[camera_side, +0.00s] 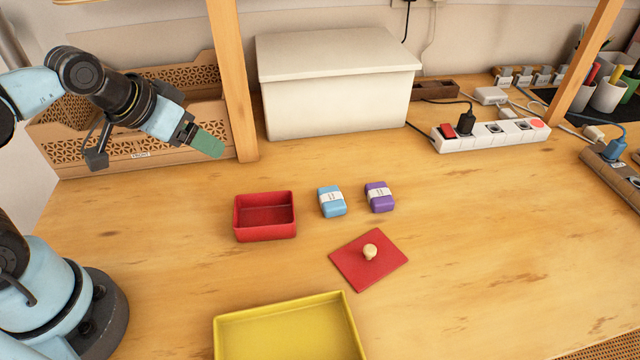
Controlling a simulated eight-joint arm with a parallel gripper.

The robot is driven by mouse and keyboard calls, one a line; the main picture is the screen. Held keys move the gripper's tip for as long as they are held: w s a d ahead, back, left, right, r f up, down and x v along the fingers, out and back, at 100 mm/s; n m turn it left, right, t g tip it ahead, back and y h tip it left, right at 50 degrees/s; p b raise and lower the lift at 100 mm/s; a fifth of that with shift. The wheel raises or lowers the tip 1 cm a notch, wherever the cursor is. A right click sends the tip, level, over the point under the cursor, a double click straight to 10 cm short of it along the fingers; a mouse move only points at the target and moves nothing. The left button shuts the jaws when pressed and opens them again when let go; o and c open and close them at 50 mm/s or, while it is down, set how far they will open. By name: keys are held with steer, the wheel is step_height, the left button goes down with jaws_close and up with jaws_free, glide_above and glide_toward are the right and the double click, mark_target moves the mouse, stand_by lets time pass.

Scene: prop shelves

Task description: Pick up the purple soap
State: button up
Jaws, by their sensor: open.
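The purple soap (380,197) is a small block with a pale paper band. It lies on the wooden table, right of a blue soap (332,202) with a similar band, with a small gap between them. My gripper (207,141) is at the upper left, raised above the table in front of the wooden rack. It is well away from both soaps, open, and nothing shows between its greenish fingers.
A red open box (265,216) stands left of the soaps. A red lid (369,259) with a round knob lies in front of them. A yellow tray (287,330) is at the front edge. A white lidded box (337,85) and a power strip (490,135) stand behind.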

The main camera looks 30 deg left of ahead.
steer(key=w+d+r+n+g, duration=0.2)
steer(key=w+d+r, duration=0.3)
steer(key=w, duration=0.2)
steer(key=n+g, duration=0.5)
steer(key=n, duration=0.2)
glide_above(380, 192)
step_height(380, 192, down, 7)
step_height(380, 192, down, 12)
steer(key=shift+r, duration=0.25)
steer(key=c, duration=1.2)
